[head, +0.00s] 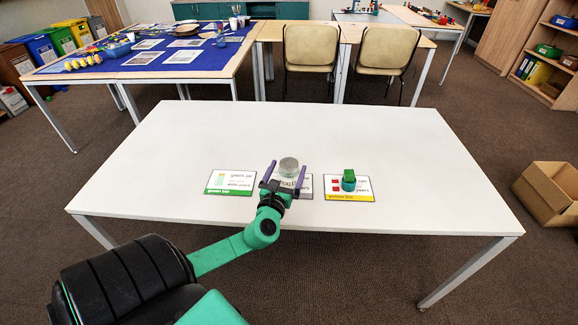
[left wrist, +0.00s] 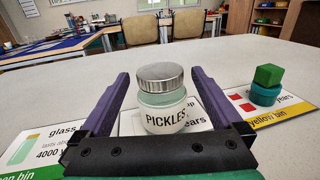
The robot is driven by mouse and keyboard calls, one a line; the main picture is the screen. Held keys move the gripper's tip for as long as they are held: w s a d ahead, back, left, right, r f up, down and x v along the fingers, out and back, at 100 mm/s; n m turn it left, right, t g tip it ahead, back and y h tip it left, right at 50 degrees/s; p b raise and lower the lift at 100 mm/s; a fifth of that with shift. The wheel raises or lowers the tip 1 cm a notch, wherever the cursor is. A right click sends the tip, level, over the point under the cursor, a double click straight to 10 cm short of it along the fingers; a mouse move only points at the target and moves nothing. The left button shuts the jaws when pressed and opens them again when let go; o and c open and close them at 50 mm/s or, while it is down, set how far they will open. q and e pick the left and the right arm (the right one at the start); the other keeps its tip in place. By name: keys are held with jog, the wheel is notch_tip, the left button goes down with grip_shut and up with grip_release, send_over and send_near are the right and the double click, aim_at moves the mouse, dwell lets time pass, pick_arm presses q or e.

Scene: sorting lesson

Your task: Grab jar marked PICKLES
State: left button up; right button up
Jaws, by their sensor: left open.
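The jar marked PICKLES (head: 288,174) stands upright on the white table, on or by a middle card. It is glass with a silver lid, and its PICKLES label faces me in the left wrist view (left wrist: 164,112). My left gripper (head: 283,174) is open, with its purple fingers on either side of the jar. In the left wrist view the gripper (left wrist: 160,100) shows gaps between both fingers and the jar. My right gripper is not in view.
A card with a green strip (head: 231,182) lies left of the jar. A card with a yellow strip (head: 360,196) lies right, bearing a green block (head: 349,174) on a teal round piece (head: 348,185). The rest of the white table (head: 200,130) is clear. A cardboard box (head: 550,192) stands on the floor at right.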

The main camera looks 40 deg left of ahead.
pick_arm(q)
jog(key=x, duration=0.2)
jog(key=shift+w+a+f, duration=0.1)
jog(key=shift+w+a, duration=0.05)
jog(key=shift+w, duration=0.15)
jog(key=c, duration=1.5)
